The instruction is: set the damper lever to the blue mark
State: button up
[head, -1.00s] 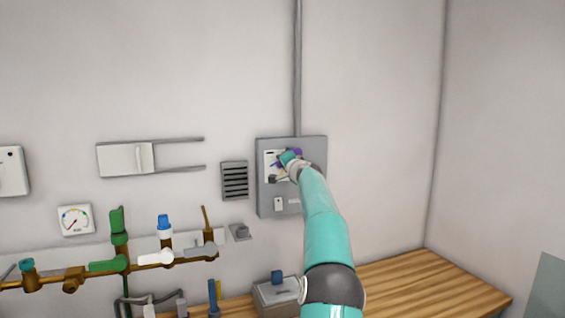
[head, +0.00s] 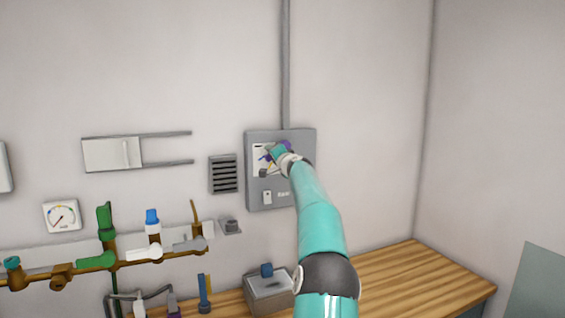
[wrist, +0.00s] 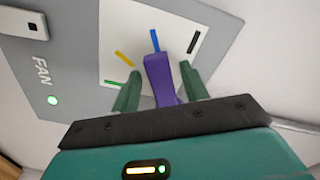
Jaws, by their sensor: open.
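The purple damper lever (wrist: 160,78) stands between the two green fingers of my gripper (wrist: 160,74) in the wrist view. The fingers are open, one on each side, with a narrow gap visible to the lever. The lever's free end sits close to the blue mark (wrist: 155,40) and points roughly at it. The mark is on a white plate (wrist: 120,20). In the head view, my gripper (head: 277,153) partly covers the plate; the lever's base is hidden.
The plate is on a grey wall panel (head: 255,198) with a FAN label and a green light (wrist: 53,100). A vent (head: 223,174) is left of the panel. Pipes with valves (head: 110,259) run lower left. A grey box (head: 268,292) stands on the wooden bench (head: 420,270) below.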

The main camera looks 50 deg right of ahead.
jog(key=v, duration=1.3)
jog(key=shift+w+a, duration=0.1)
dwell(0.4)
